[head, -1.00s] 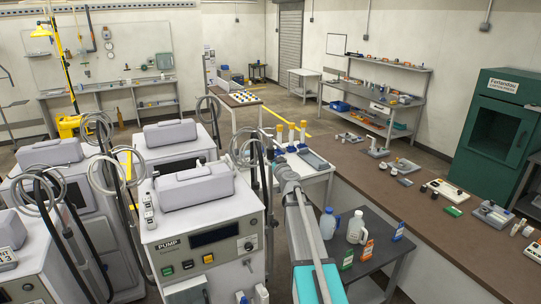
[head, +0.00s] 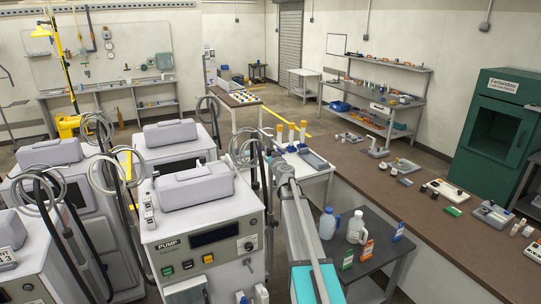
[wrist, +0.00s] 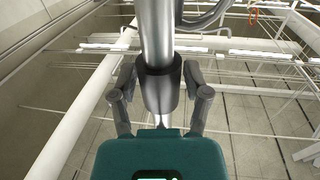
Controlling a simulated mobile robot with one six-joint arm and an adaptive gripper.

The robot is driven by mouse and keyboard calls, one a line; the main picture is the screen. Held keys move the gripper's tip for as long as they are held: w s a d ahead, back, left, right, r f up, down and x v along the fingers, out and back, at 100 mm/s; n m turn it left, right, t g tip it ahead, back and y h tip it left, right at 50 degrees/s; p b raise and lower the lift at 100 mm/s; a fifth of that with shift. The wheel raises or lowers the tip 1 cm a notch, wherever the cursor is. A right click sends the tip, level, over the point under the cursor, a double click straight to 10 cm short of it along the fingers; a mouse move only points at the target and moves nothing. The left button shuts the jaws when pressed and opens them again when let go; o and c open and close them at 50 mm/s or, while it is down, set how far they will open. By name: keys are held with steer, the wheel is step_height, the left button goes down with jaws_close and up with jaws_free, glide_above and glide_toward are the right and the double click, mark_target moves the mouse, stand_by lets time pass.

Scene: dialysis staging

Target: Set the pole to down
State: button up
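In the wrist view a bright metal pole (wrist: 156,28) runs up the middle of the picture, with a dark collar (wrist: 160,88) around its lower part. My gripper (wrist: 160,76) has one finger on each side of this collar. The fingers look close to its sides, but I cannot tell whether they touch it. In the head view my arm reaches away toward the back right of the pump machine (head: 205,228), near its hoses and dark uprights. The fingers and the gripped spot are too small and hidden to make out there.
More grey machines (head: 55,185) with looped hoses stand at the left. A small table (head: 372,245) with jugs and cartons stands right of my arm. A long brown counter (head: 440,235) fills the right side. Open floor shows farther back.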

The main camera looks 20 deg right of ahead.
mark_target(271, 206)
jaws_close()
steer(key=shift+f, duration=0.15)
step_height(271, 206, down, 26)
steer(key=b, duration=2.6)
steer(key=shift+s, duration=0.1)
steer(key=shift+o, duration=2.4)
jaws_free()
steer(key=shift+f, duration=0.1)
steer(key=shift+r, duration=0.2)
